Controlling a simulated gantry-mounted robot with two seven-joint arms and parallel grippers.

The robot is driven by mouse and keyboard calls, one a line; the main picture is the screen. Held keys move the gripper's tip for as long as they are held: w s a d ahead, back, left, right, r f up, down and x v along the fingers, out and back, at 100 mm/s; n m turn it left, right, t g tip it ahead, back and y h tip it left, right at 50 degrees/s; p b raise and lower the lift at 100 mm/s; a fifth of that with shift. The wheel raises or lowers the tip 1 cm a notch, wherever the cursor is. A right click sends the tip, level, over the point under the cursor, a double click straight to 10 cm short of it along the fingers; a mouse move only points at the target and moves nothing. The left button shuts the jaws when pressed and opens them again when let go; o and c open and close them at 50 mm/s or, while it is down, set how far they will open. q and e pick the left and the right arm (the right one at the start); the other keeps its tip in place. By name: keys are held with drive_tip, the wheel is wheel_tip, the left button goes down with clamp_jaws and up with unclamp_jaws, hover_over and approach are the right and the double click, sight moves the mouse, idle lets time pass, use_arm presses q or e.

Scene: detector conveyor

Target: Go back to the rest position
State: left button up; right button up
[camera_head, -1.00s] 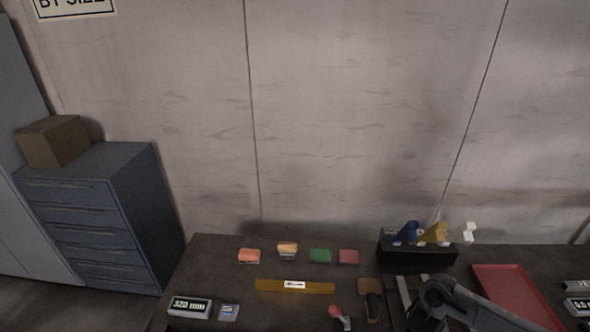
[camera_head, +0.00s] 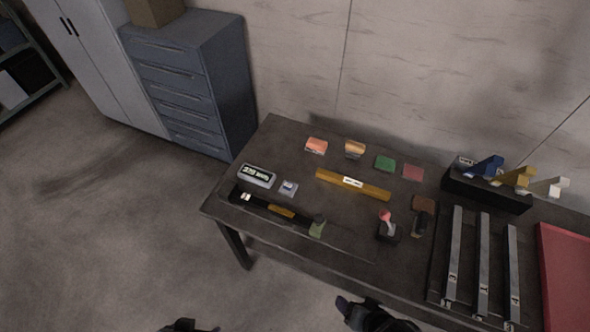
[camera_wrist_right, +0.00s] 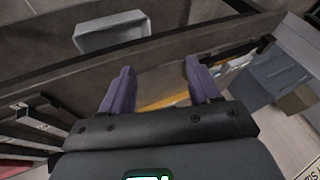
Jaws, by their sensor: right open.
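My right gripper (camera_wrist_right: 160,82) is open and empty in the right wrist view, its two fingers spread apart. In the head view a dark part of my right gripper (camera_head: 365,313) shows at the bottom edge, in front of the table's near side. A small dark piece at the bottom edge, left of it, appears to be my left gripper (camera_head: 190,326). It is mostly cut off, so its jaws cannot be judged. Neither gripper touches the table in the head view.
The dark table (camera_head: 285,225) holds a yellow bar (camera_head: 330,180), several small coloured blocks, a digital display (camera_head: 258,176), a red-knobbed tool (camera_head: 386,222), several grey bars (camera_head: 483,265), a black holder (camera_head: 480,190) and a red tray (camera_head: 570,270). Floor in front is clear.

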drive_tip(key=s+d+r+n+g+h, duration=0.2)
drive_tip(key=s+d+r+n, duration=0.1)
drive_tip(key=d+n, duration=0.25)
wheel_tip(320, 180, up, 17)
drive_tip(key=p, duration=1.8)
drive_tip(key=shift+d+r+n, duration=0.15)
drive_tip(key=shift+n, duration=0.3)
